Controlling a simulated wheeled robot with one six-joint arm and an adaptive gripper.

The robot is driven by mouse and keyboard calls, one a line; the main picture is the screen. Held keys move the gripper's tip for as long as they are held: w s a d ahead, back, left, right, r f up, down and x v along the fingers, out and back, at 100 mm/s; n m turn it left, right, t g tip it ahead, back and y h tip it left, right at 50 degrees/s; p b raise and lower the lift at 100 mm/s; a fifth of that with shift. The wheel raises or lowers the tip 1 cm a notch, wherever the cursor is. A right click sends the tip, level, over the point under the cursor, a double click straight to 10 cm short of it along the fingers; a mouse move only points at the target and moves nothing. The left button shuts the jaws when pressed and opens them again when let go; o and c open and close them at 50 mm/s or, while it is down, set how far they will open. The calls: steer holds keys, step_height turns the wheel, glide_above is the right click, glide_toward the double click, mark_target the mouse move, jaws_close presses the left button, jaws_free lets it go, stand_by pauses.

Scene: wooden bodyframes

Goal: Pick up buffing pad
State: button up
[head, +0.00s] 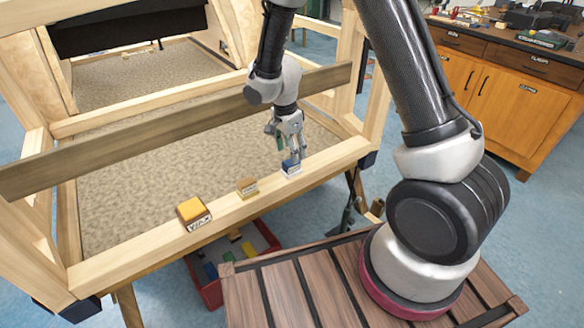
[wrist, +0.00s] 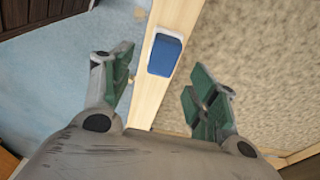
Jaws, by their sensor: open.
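A small block with a blue top and white sides (head: 291,169) lies on the front wooden rail. It may be the buffing pad, but no label naming it is readable. In the wrist view the blue top (wrist: 165,55) shows between and just beyond the fingertips. My gripper (head: 289,152) is open and empty, pointing down right above this block. Its green-padded fingers (wrist: 158,84) sit either side of the rail, apart from the block. In the head view the fingers partly cover the block.
An orange-topped block (head: 193,213) and a small tan block (head: 247,187) lie further left on the same rail. A grey-brown plank (head: 190,122) crosses behind my gripper. A red bin (head: 208,288) with loose items stands below the rail.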

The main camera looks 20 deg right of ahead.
steer(key=f, duration=0.6)
steer(key=shift+w+d, duration=0.15)
steer(key=shift+w, duration=0.1)
steer(key=c, duration=1.1)
step_height(320, 180, up, 10)
steer(key=shift+r, duration=0.1)
steer(key=o, duration=0.4)
steer(key=shift+c, duration=1.5)
